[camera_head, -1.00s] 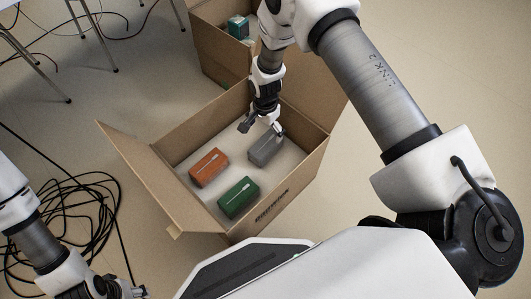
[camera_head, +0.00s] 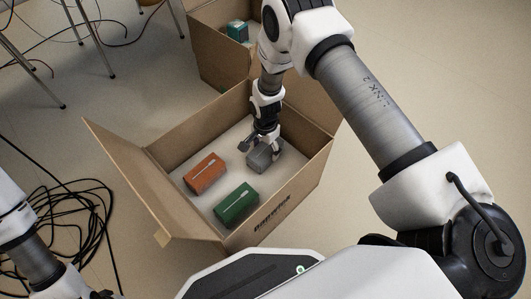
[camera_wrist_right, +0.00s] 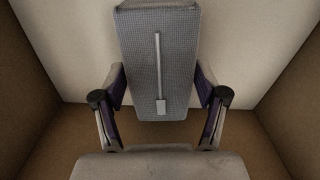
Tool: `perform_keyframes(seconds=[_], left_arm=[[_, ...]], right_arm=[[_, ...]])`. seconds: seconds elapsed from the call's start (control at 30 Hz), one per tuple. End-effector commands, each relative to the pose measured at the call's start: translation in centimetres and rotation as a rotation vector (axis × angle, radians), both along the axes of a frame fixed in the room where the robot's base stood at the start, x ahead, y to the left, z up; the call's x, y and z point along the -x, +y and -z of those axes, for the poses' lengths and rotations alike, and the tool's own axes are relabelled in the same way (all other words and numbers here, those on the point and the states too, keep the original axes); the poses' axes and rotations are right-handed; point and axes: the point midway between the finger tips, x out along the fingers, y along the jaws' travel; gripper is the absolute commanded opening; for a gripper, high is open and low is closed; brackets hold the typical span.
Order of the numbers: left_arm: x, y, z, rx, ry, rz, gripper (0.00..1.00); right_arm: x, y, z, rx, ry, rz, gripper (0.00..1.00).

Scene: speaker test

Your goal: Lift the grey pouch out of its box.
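The grey pouch (camera_head: 261,158) lies in the near cardboard box (camera_head: 183,228), toward its right side. In the right wrist view the pouch (camera_wrist_right: 158,60) is a textured block with a pale zip-like strip down its middle. My right gripper (camera_head: 262,148) is down in the box at the pouch. In the wrist view its two fingers (camera_wrist_right: 161,86) stand apart, one on each side of the pouch's near end, close to its sides; firm contact does not show. Part of the pouch is hidden by the gripper in the head view. My left gripper (camera_head: 100,294) is only partly visible at the bottom left edge.
An orange pouch (camera_head: 204,173) and a green pouch (camera_head: 236,205) lie left of the grey one in the same box. A second box (camera_head: 215,66) with a teal item (camera_head: 238,31) stands behind. Black cables (camera_head: 75,215) lie on the floor at left.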

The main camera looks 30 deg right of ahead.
Motion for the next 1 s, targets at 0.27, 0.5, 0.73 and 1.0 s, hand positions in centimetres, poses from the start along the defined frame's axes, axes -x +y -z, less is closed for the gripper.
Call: perform_keyframes(seconds=[0.27,0.5,0.73,1.0], left_arm=[[0.0,0.0,0.0,0.0,0.001,0.0,0.56],[0.1,0.0,-2.2,0.0,0.003,0.003,0.56],[0.3,-0.1,-5.3,0.001,0.007,0.009,0.56],[0.3,-0.1,-5.7,0.001,0.007,0.009,0.56]], right_arm=[[0.1,0.0,0.1,-0.001,0.001,0.0,0.38],[0.0,0.0,-3.3,0.0,0.0,0.0,0.38],[0.0,0.0,-8.8,0.0,-0.001,0.0,0.38],[0.1,0.0,-10.0,0.0,0.002,0.0,0.38]])
